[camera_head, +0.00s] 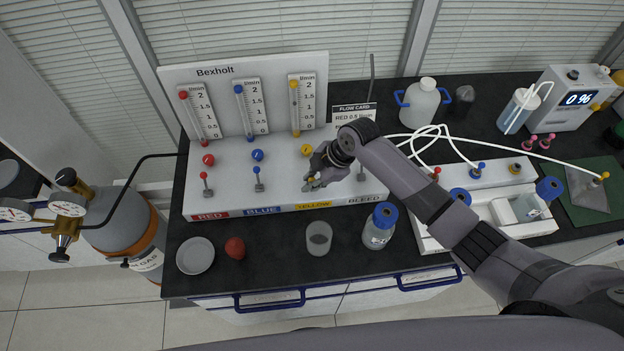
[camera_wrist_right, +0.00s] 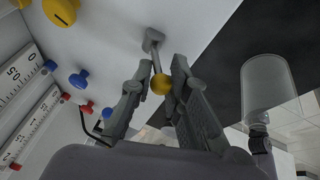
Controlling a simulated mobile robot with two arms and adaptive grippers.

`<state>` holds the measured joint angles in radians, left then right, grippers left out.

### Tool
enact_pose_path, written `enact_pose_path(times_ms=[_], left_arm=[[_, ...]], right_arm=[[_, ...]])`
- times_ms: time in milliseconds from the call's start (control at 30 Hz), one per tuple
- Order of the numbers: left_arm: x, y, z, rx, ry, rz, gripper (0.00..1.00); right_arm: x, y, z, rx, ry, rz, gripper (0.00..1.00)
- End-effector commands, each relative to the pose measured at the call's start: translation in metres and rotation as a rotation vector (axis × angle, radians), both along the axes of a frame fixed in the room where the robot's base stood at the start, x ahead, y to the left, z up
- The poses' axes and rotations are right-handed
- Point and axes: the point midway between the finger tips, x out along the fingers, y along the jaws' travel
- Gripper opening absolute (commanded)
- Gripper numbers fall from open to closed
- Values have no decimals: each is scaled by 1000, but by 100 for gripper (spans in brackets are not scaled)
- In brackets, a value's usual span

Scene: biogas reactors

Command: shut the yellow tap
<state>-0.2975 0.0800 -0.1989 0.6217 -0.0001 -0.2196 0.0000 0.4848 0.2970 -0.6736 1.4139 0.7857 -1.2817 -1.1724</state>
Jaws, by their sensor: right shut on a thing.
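The flow panel (camera_head: 330,204) stands on the dark bench, with red, blue, yellow and bleed labels along its front. My right gripper (camera_head: 312,184) is at the yellow section, below the yellow round knob (camera_head: 307,150), and largely hides the tap there. In the right wrist view, the yellow tap (camera_wrist_right: 161,85) is a thin grey lever with a yellow ball end. My right gripper (camera_wrist_right: 157,82) has its fingers on both sides of this lever, close to the ball, and is shut on it. My left gripper is out of view.
The red tap (camera_head: 204,181) and blue tap (camera_head: 257,176) stand to the left on the panel. White tubes (camera_head: 430,135) run behind my right arm.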

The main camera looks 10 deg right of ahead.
Motion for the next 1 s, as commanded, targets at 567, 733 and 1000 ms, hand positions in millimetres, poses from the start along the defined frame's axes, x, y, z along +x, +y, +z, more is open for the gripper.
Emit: enact_pose_path(times_ms=[567, 733, 1000], left_arm=[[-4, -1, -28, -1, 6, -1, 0], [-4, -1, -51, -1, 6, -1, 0], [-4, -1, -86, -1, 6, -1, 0]], right_arm=[[12, 0, -3, -5, 271, -1, 0], [17, 0, -3, -4, 394, 0, 0], [24, -1, -3, -5, 537, -1, 0]])
